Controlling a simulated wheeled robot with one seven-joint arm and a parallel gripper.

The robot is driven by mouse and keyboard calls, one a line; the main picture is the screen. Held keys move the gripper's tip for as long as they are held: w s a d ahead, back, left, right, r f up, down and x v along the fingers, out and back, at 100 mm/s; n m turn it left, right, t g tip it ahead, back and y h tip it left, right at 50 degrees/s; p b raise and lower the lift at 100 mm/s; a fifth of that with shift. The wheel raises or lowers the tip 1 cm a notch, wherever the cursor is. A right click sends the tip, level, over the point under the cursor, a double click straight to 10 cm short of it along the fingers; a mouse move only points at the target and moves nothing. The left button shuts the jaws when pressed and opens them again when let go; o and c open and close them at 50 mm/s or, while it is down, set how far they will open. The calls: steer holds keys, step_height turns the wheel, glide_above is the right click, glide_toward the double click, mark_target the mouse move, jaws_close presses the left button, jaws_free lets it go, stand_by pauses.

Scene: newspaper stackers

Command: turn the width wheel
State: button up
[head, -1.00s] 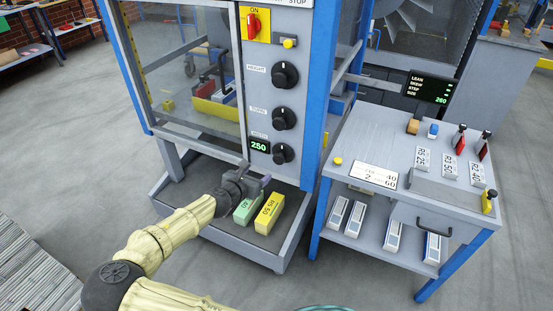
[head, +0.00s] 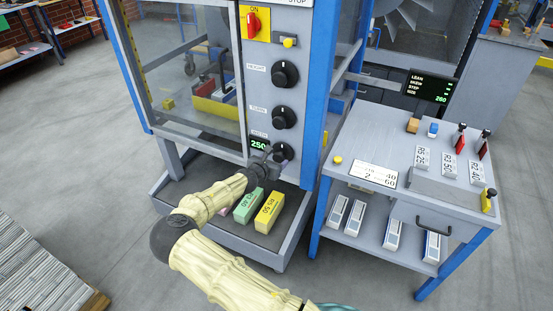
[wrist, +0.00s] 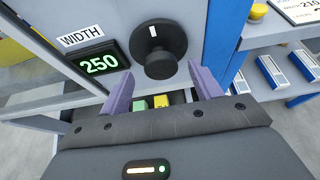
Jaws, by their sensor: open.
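The width wheel (head: 283,152) is a black knob, lowest of three on the machine's grey panel, partly behind my gripper in the head view. In the wrist view the width wheel (wrist: 160,47) has a white mark at its top and stands just beyond my fingers. The WIDTH label (wrist: 81,37) and a green display (wrist: 100,63) reading 250 are to its left. My gripper (wrist: 162,88) is open and empty, its two purple fingers below the wheel, one to each side. I see no clear contact with the wheel.
Above are the TURNS knob (head: 284,117), the HEIGHT knob (head: 285,74) and a red switch (head: 253,23). Green (head: 248,206) and yellow (head: 269,212) blocks lie on the machine's lower tray. A grey side table (head: 390,140) with blue legs stands close on the right.

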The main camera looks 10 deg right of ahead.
mark_target(278, 158)
steer(key=x, duration=0.3)
steer(key=shift+w, duration=0.1)
steer(key=shift+a, duration=0.1)
steer(key=shift+c, duration=1.1)
steer(key=c, duration=0.7)
steer(key=shift+s, duration=0.2)
steer(key=shift+f+m, duration=0.15)
steer(key=shift+m, duration=0.15)
